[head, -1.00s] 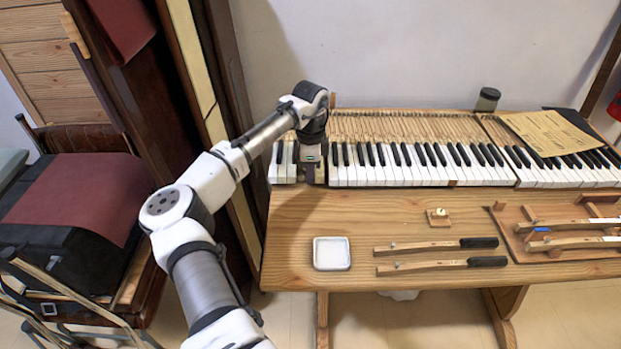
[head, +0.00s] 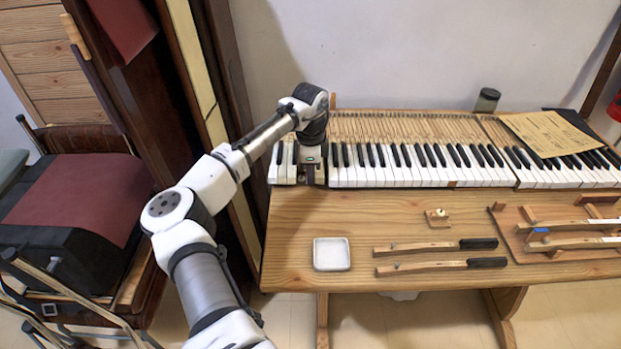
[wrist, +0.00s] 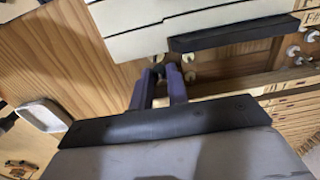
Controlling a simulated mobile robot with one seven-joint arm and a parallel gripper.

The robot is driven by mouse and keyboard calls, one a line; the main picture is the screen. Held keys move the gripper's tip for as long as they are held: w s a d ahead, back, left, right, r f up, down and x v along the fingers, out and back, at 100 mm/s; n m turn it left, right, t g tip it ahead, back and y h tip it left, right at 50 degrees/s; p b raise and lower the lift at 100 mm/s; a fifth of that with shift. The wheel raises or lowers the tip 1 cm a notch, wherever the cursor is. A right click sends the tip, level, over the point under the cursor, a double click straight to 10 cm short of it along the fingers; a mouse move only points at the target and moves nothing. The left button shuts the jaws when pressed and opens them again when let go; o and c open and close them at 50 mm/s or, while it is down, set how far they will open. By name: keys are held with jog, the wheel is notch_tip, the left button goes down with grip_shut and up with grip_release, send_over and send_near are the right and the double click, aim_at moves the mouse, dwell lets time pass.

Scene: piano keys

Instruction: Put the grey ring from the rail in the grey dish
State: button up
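My gripper (wrist: 161,72) is lowered at the left end of the keyboard, in a gap between white keys. It also shows in the head view (head: 312,180), mostly hidden by my wrist. In the wrist view its two purple fingers stand a little apart, with tips at the rail's pins. Something small and dark shows between the tips; I cannot tell whether it is the grey ring or whether it is gripped. Small pale round pieces (wrist: 189,76) sit just right of the fingers. The pale grey square dish (head: 331,254) stands empty on the bench, also seen in the wrist view (wrist: 43,116).
The keyboard (head: 430,165) runs along the back of the wooden bench (head: 300,225). Two wooden sticks with black ends (head: 430,265) lie right of the dish. A small wooden block (head: 437,218) is behind them. The bench between keys and dish is clear.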

jog(key=shift+r+p, duration=0.65)
jog(key=shift+r+p, duration=0.35)
jog(key=shift+p, duration=0.05)
jog(key=shift+r+p, duration=0.55)
notch_tip(320, 180, up, 6)
jog(key=p, duration=0.5)
jog(key=shift+f, duration=0.1)
jog(key=shift+a, duration=0.15)
